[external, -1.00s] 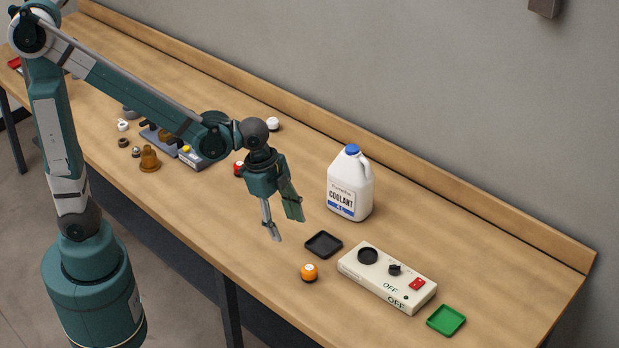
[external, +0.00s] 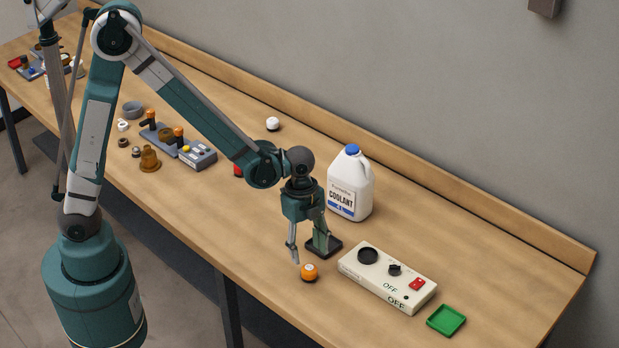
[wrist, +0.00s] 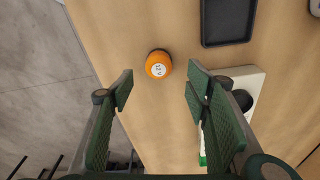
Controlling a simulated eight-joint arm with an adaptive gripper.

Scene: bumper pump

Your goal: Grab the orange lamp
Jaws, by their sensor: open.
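The orange lamp (external: 309,271) is a small round orange dome with a pale label on a dark base. It stands on the wooden bench near the front edge, left of the white control box. In the wrist view the lamp (wrist: 158,65) shows ahead of the gap between my fingers, nothing touching it that I can see. My gripper (external: 309,257) points down, open and empty, just behind and above the lamp. In the wrist view both green finger pads of my gripper (wrist: 159,88) are spread wide.
A black tray (external: 335,247) lies right behind my gripper. The white control box (external: 372,288) with a black knob and red switch is to the right, then a green tray (external: 446,320). A white coolant jug (external: 350,185) stands behind. The bench's front edge is close to the lamp.

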